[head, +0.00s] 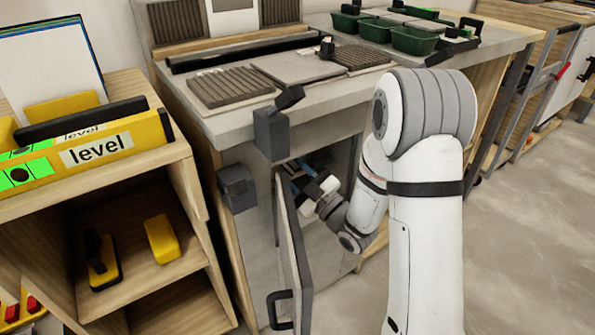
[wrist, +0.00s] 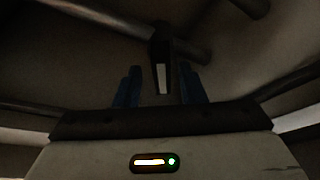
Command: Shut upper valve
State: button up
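In the wrist view, a dark valve handle (wrist: 161,62) with a pale stripe stands at a pipe, in front of my gripper (wrist: 161,72). The two blue fingers are spread, one on each side of the handle, with a visible gap to both. How deep the handle sits between them I cannot tell. In the head view my gripper (head: 296,170) is inside the cabinet under the counter, past its open door (head: 292,255). The valve is hidden in that view.
Pipes (wrist: 190,48) cross the dark cabinet interior. The open door and the counter (head: 335,92) close in around my arm. Green bins (head: 414,40) stand on the counter. A wooden shelf (head: 130,170) with yellow levels is at the left. Floor at the right is clear.

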jog(key=shift+f, duration=0.1)
jog(key=v, duration=0.7)
jog(key=shift+s+d+p, duration=0.25)
jog(key=shift+s+p, duration=0.05)
jog(key=shift+p, duration=0.15)
jog(key=shift+c, duration=0.5)
